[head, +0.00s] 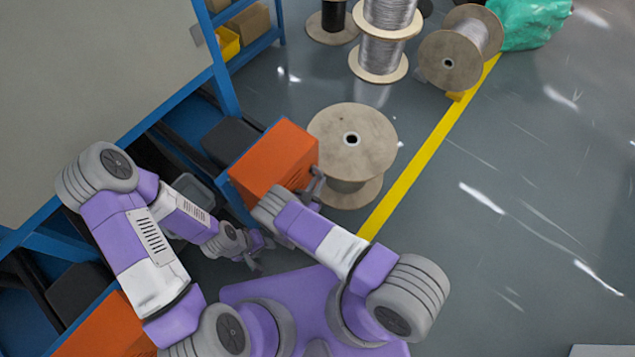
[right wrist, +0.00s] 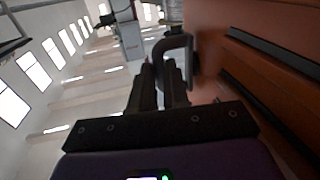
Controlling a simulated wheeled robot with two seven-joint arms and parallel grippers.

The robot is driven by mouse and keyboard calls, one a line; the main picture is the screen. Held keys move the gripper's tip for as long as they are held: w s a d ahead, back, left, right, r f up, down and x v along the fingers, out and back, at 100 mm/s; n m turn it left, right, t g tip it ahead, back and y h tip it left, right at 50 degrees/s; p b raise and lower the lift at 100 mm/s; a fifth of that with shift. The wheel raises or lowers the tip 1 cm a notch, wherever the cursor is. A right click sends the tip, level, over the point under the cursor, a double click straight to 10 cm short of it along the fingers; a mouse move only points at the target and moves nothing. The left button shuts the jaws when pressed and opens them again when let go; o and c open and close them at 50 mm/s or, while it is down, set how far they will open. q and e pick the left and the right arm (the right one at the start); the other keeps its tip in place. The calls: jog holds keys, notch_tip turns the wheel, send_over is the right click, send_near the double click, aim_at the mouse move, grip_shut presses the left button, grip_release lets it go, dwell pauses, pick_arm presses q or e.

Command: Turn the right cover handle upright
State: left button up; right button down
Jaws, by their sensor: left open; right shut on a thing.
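An orange cover (head: 272,160) stands at the right end of the blue-framed machine in the head view, and its orange face (right wrist: 265,60) fills the right side of the right wrist view. A dark grey bent handle (right wrist: 186,45) sits against that face. My right gripper (right wrist: 165,75) is shut on the handle; in the head view its tip is mostly hidden beside the cover. I cannot tell the handle's exact tilt. My left gripper (head: 256,254) is open and empty, low beside the machine and apart from the cover.
A large wooden spool (head: 352,140) stands close to the right of the cover. More cable spools (head: 460,48) and a green bag (head: 530,22) are behind. A second orange cover (head: 108,330) is at lower left. The floor right of the yellow line (head: 430,145) is clear.

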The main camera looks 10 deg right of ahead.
jog(key=c, duration=1.1)
grip_release()
notch_tip(320, 180, up, 10)
jog(key=p, duration=0.4)
send_over(318, 170)
jog(key=s, duration=0.3)
jog(key=shift+a, duration=0.4)
jog(key=shift+c, duration=0.5)
